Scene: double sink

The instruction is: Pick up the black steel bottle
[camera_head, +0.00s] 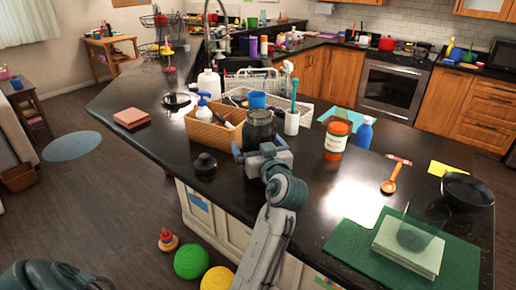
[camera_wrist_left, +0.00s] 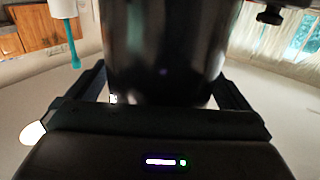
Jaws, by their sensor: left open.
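The black steel bottle (camera_head: 259,126) is at the near side of the dark counter, at the right end of a wicker basket. Its lower part is hidden behind my left gripper (camera_head: 262,150). In the left wrist view the bottle (camera_wrist_left: 165,50) fills the middle, between the two open fingers of my left gripper (camera_wrist_left: 165,88), one on each side. Whether the fingers touch it I cannot tell. My right gripper is not in view.
The wicker basket (camera_head: 205,125) holds a blue-topped soap bottle (camera_head: 203,110). A black knobbed lid (camera_head: 205,163) lies at front left. Bare counter surrounds the lid.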

